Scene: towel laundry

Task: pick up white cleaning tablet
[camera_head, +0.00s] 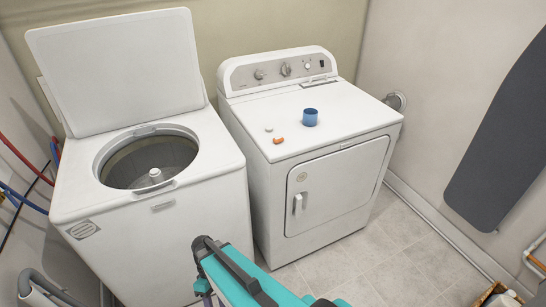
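A small white tablet (269,129) lies on the top of the white dryer (350,116), near its left side. It is tiny in the head view and pale against the white surface. My teal and dark arm shows at the bottom of the head view, in front of the machines and well apart from the tablet. No gripper fingers can be made out, so I cannot see whether my gripper is open or holds anything.
An orange item (278,140) lies just in front of the tablet, and a blue cup (310,117) stands to its right. The washer (215,150) on the left has its lid (120,65) raised. A dark ironing board (505,140) is at the right wall.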

